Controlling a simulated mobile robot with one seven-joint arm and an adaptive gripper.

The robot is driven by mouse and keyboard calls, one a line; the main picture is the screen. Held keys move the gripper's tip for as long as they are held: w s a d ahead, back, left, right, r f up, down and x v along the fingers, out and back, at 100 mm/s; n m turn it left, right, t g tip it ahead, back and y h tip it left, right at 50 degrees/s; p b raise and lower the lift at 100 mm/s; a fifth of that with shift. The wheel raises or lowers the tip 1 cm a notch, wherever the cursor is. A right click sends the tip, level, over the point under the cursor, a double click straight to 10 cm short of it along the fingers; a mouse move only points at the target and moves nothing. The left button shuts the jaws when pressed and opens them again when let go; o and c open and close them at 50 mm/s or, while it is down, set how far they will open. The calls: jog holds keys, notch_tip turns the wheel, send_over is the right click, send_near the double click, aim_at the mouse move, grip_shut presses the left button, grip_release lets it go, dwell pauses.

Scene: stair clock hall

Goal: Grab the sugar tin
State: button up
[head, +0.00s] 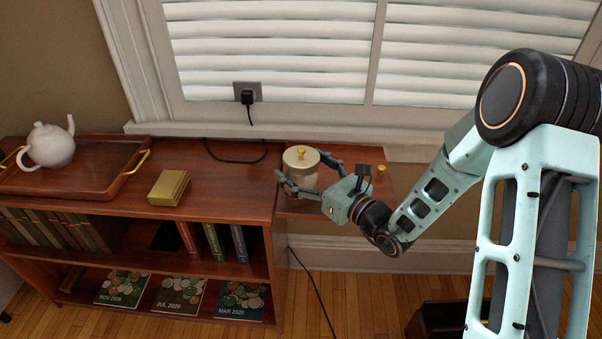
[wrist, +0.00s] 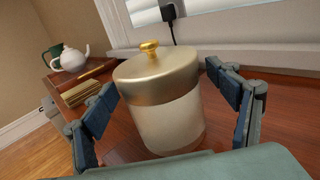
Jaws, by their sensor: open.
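The sugar tin (head: 301,170) is a pale cylinder with a metallic lid and a gold knob. It stands upright near the right end of the wooden shelf top. In the wrist view the tin (wrist: 170,122) fills the middle, between the two fingers. My gripper (head: 303,174) is open, with one finger on each side of the tin. In the wrist view my gripper (wrist: 165,100) shows gaps between its dark finger pads and the tin's sides. The tin's lower front is partly hidden by a finger in the head view.
A gold box (head: 169,188) lies left of the tin. A wooden tray (head: 105,183) holds a white teapot (head: 48,146). The window sill (head: 200,130) is behind.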

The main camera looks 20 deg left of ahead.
jog(key=shift+a, duration=0.1)
jog(key=shift+c, duration=0.2)
jog(key=c, duration=1.5)
jog(key=shift+w+r, duration=0.1)
jog(key=shift+c, duration=0.9)
